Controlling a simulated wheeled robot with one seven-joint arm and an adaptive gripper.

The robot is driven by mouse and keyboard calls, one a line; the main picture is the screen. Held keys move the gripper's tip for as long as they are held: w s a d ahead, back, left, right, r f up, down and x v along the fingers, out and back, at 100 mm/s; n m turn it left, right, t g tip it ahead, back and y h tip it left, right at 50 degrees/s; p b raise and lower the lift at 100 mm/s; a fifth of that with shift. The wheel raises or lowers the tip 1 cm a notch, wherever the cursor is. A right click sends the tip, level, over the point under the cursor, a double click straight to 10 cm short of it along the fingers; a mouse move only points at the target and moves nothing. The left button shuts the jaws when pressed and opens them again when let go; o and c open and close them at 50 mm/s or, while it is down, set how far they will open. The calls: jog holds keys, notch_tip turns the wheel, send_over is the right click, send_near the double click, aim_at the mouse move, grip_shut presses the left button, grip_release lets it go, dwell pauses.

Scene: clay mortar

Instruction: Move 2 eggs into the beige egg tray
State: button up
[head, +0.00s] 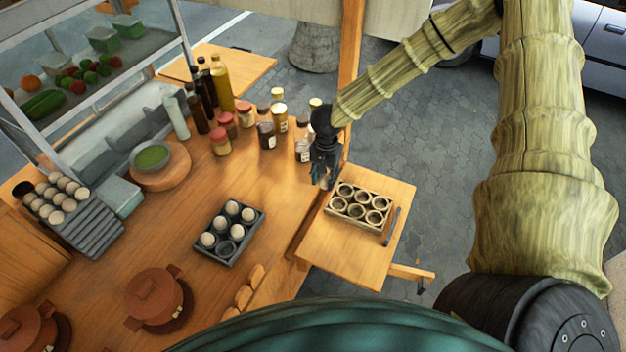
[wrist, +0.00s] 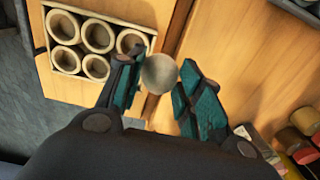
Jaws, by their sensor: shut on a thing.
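My gripper (head: 325,180) is above the gap between the main counter and the side table, just left of the beige egg tray (head: 350,221). In the wrist view my gripper (wrist: 157,78) is shut on a pale egg (wrist: 159,73), held between the teal finger pads. The beige tray (wrist: 80,48) is at the upper left there, beside the left finger, which partly hides one cup. Its visible cups look empty.
Bottles and jars (head: 265,134) stand on the counter to the left behind my gripper. A dark thin tool (head: 392,227) lies right of the beige tray. More eggs (head: 56,217) sit in a rack at far left. Brown pots (head: 153,295) stand at the front.

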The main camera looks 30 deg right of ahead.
jog(key=d+f, duration=0.3)
jog(key=d, duration=0.6)
jog(key=shift+w+f, duration=0.15)
jog(key=shift+w, duration=0.15)
jog(key=shift+f, duration=0.1)
dwell(0.4)
jog(key=shift+f+b, duration=0.35)
jog(key=shift+f, duration=0.4)
jog(key=shift+f+b, duration=1.25)
jog(key=shift+f, duration=1.25)
dwell(2.1)
jog(key=o, duration=0.7)
jog(key=shift+o, duration=0.2)
